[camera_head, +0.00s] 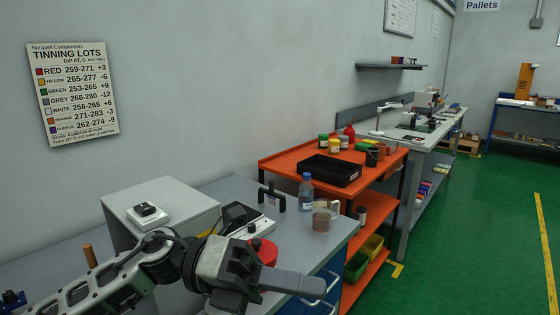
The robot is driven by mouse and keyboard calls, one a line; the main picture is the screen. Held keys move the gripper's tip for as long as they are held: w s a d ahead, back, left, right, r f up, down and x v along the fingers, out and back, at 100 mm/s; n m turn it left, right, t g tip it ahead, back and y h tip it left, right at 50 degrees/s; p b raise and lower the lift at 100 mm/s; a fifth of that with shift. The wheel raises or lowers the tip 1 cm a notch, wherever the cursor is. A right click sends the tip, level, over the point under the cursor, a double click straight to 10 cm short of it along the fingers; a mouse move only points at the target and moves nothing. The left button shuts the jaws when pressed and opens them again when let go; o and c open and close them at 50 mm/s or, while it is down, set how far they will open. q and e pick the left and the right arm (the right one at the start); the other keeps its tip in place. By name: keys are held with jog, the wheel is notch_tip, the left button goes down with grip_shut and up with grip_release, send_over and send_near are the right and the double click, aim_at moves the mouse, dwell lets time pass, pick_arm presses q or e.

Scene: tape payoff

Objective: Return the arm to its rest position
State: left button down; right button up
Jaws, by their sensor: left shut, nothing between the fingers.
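My left arm comes in from the lower left of the head view, stretched over the front of the grey workbench (334,237). Its gripper (318,287) points right, and its fingers are shut with nothing seen between them. The gripper is in front of a round red object (264,251), partly hiding it; I cannot tell how far apart they are. My right gripper is not in view.
The bench carries a blue-capped bottle (306,191), a clear cup (322,218), a black-handled item (271,196) and a grey cabinet (165,205). An orange cart (285,163) with a black tray (331,169) stands beyond. Green floor (470,230) is open at right.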

pick_arm(q)
jog(key=w+a+f+n+t+y, duration=0.2)
jog(key=w+a+f+n+t, duration=0.3)
jog(key=n+t, duration=0.8)
jog(key=w+a+f+n+t+y, duration=0.15)
jog(key=f+n+t, duration=0.7)
jog(key=n, duration=0.85)
jog(key=s+a+f+n+g+y, duration=0.1)
jog(key=s+a+f+n+y, duration=0.2)
jog(key=f, duration=0.4)
jog(key=s+a+f+n+g+y, duration=0.2)
jog(key=s+a+f+n+y, duration=0.2)
jog(key=s+f+n, duration=0.2)
jog(key=s+a+f+n+g+y, duration=0.2)
jog(key=s+a+f+n+y, duration=0.2)
jog(key=f, duration=0.6)
jog(key=shift+s+f, duration=0.25)
jog(key=shift+s, duration=0.15)
